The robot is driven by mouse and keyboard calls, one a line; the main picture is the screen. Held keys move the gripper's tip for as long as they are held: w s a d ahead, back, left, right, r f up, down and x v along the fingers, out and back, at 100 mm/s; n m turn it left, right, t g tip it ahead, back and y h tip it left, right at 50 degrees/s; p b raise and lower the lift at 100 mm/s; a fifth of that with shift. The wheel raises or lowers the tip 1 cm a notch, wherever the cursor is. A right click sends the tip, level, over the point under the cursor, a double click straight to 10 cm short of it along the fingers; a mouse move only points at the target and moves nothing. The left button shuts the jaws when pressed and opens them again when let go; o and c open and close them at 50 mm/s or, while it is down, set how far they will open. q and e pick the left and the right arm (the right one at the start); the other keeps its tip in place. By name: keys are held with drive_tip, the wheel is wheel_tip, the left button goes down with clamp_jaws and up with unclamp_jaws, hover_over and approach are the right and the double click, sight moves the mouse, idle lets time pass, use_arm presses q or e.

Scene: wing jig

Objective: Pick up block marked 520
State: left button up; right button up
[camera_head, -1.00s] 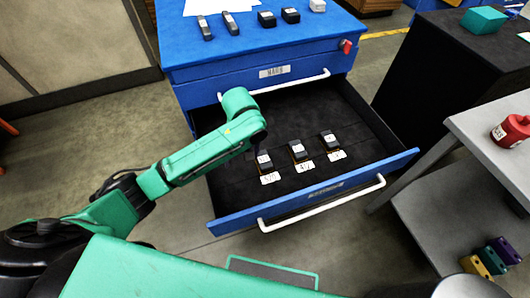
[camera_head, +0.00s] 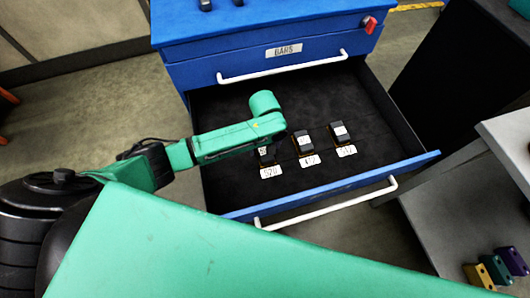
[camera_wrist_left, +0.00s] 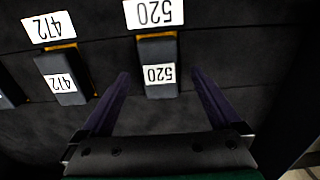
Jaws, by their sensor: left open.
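The block marked 520 (camera_head: 264,157) is a small dark block with a white label. It stands in the open drawer (camera_head: 232,198) behind a card (camera_head: 271,172) reading 520, leftmost of three blocks. In the left wrist view the block (camera_wrist_left: 157,50) shows upside down with its label between the finger lines. My left gripper (camera_wrist_left: 160,76) is open and empty, with one dark finger on each side of the block's near end; I cannot tell the height gap. In the head view my left wrist hides most of the gripper above the block. My right gripper is not in view.
The block marked 472 (camera_head: 303,142) is close beside it, and a third block (camera_head: 339,133) is farther right. The blue cabinet (camera_head: 225,71) with a white handle rises behind the drawer. A grey shelf cart (camera_head: 450,205) stands to the right. The drawer's front floor is mostly bare.

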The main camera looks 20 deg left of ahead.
use_arm(q)
drive_tip(key=shift+w+f, duration=0.1)
drive_tip(key=shift+f, duration=0.85)
clamp_jaws()
drive_tip(key=shift+r, duration=0.1)
